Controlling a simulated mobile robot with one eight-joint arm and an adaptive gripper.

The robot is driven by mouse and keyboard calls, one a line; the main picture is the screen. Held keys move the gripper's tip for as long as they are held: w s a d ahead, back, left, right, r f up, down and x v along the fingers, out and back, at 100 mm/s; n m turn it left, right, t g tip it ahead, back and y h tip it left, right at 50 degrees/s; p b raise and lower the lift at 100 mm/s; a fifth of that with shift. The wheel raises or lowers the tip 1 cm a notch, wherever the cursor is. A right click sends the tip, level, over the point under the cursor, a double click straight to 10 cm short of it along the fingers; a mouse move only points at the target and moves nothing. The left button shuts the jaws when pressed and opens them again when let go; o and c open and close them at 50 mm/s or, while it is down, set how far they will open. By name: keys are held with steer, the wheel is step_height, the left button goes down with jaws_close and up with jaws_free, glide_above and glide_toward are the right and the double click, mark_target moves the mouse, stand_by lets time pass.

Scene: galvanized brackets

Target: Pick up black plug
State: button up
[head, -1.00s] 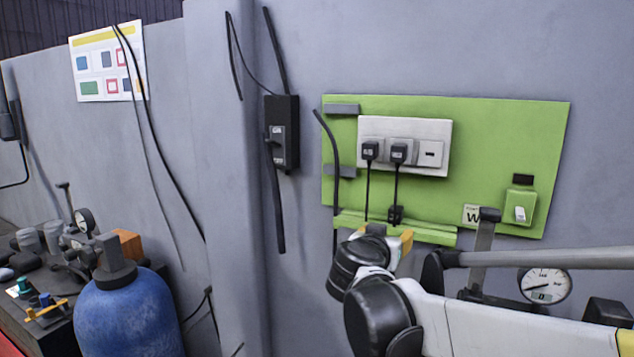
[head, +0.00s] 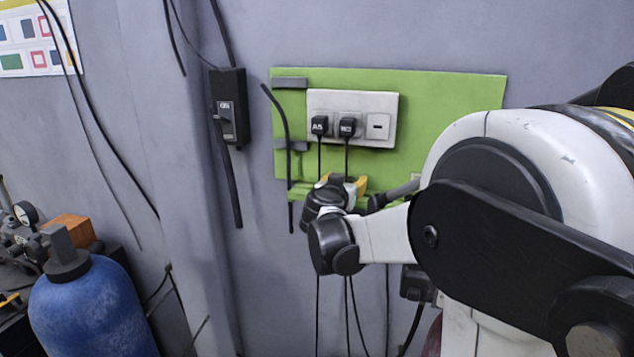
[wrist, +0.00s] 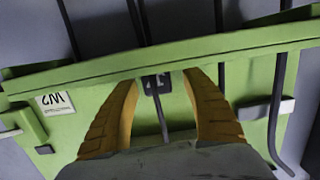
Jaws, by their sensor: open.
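Two black plugs, a left one (head: 319,125) and a right one (head: 347,127), sit side by side in the white socket panel (head: 378,105). Black cords hang from them. My gripper (head: 343,184) is below them at the green ledge, its yellow fingers partly hidden by my arm in the head view. In the wrist view my gripper (wrist: 160,80) is open, with its fingers spread either side of a small black labelled block (wrist: 156,84) on a cord. I cannot tell whether they touch it. The plugs in the panel are not clearly visible in the wrist view.
The green board (head: 440,95) has a protruding ledge (wrist: 60,75) beside my fingers. A black switch box (head: 228,108) with a cable is on the wall to the left. A blue cylinder (head: 90,310) stands at lower left. Loose cables hang around the board.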

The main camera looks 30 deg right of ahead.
steer(key=shift+w+d, duration=0.1)
steer(key=shift+d, duration=0.1)
steer(key=shift+s+a, duration=0.15)
steer(key=shift+s, duration=0.05)
steer(key=c, duration=1.2)
steer(key=shift+r, duration=0.1)
